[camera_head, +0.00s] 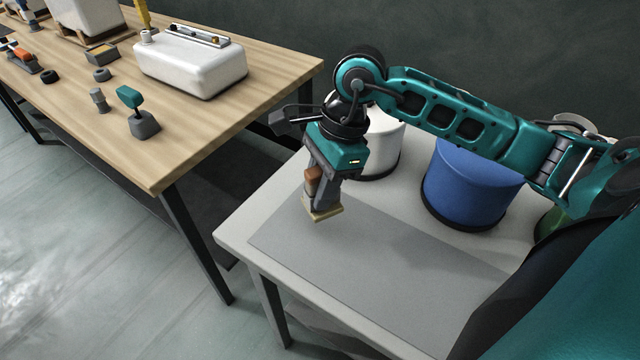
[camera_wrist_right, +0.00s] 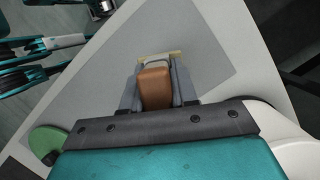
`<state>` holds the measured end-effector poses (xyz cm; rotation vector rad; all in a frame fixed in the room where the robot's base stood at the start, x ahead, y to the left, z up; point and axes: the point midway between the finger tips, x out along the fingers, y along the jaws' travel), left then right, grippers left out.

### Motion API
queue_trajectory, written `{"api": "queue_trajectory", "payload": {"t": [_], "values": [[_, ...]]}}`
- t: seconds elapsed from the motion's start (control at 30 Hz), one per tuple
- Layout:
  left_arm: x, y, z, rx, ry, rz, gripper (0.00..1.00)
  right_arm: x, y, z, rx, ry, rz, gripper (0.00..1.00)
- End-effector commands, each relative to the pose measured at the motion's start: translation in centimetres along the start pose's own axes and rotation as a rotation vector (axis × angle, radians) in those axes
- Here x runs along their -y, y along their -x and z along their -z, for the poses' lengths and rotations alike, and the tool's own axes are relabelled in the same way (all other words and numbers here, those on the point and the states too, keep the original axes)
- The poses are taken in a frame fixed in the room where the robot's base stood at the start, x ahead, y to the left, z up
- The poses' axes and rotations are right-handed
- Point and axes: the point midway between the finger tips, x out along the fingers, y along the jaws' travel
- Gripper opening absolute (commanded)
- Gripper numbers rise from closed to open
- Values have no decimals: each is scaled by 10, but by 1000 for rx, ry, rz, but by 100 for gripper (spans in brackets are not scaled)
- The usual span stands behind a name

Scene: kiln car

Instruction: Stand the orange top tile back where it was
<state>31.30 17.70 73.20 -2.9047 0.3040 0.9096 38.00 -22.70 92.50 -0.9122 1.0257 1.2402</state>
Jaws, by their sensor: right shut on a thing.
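My right gripper (camera_head: 322,207) points down over the grey mat on the light table. It is shut on an orange-brown tile (camera_head: 311,181). In the right wrist view the tile (camera_wrist_right: 156,88) sits between the two grey fingers (camera_wrist_right: 157,92). A thin beige piece (camera_head: 325,214) shows at the fingertips; it also shows as a strip beyond the tile in the wrist view (camera_wrist_right: 148,55). I cannot tell whether it touches the mat or is joined to the tile. The tile is partly hidden by the fingers. My left gripper is not in view.
The grey mat (camera_head: 400,265) is otherwise clear. A white drum (camera_head: 385,150), a blue drum (camera_head: 468,185) and a green thing (camera_head: 551,223) stand along the table's back. A wooden bench (camera_head: 190,120) at left carries a white case (camera_head: 190,66) and several small items.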

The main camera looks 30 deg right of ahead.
Motion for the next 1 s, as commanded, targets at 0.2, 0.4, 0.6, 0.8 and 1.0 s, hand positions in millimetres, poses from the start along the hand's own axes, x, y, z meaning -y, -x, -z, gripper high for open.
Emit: {"api": "queue_trajectory", "payload": {"t": [0.2,0.4,0.6,0.8,1.0], "values": [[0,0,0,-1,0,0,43,0,1,1,1,-9,5,0],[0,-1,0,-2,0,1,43,0,0,1,1,-7,4,0],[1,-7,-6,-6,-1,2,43,0,-4,3,2,-8,4,0],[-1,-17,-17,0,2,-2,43,0,-21,8,2,-8,4,0],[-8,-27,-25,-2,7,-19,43,0,-40,14,1,-8,3,0]]}}
